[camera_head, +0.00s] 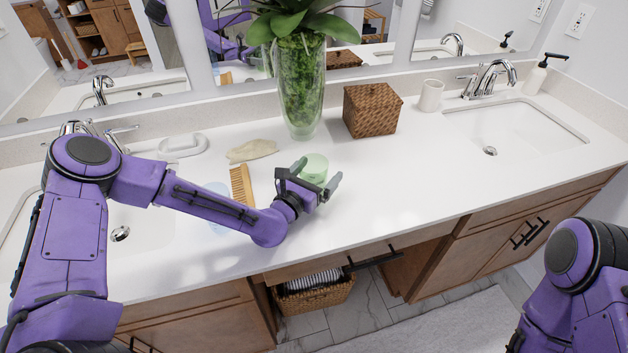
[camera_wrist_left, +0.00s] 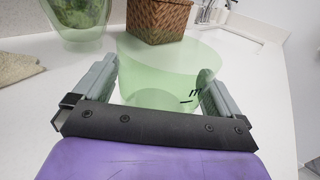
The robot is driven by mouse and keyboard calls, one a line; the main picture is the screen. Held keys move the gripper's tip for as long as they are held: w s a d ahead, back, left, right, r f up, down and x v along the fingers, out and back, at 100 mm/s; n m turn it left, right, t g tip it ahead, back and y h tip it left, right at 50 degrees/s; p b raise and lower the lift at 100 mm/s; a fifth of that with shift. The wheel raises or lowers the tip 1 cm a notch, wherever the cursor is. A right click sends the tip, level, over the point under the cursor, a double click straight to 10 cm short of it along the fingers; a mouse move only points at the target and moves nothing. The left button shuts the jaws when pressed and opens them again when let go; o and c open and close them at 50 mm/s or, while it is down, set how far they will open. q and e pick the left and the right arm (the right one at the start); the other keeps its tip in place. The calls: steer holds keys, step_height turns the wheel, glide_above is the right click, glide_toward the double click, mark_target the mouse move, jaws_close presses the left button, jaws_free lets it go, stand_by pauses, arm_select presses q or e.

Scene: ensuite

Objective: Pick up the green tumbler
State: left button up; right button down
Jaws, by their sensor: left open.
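The green tumbler (camera_head: 315,166) is pale, translucent and stands on the white counter, right of a wooden comb. My left gripper (camera_head: 318,186) is at the tumbler, partly in front of it in the head view. In the left wrist view, the tumbler (camera_wrist_left: 165,75) sits between the two open fingers of my left gripper (camera_wrist_left: 155,85), with one finger on each side. I cannot tell whether the fingers touch it. Its lower part is hidden by the gripper body. My right arm (camera_head: 580,280) shows at the lower right, its gripper out of view.
A tall glass vase with a plant (camera_head: 302,95) and a brown woven box (camera_head: 371,110) stand behind the tumbler. A comb (camera_head: 241,186) and a folded cloth (camera_head: 251,150) lie to its left. The counter (camera_head: 430,165) to the right is clear.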

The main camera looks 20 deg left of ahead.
arm_select(q)
steer(key=shift+a, duration=0.1)
steer(key=c, duration=1.1)
steer(key=shift+c, duration=0.2)
steer(key=shift+r, duration=0.2)
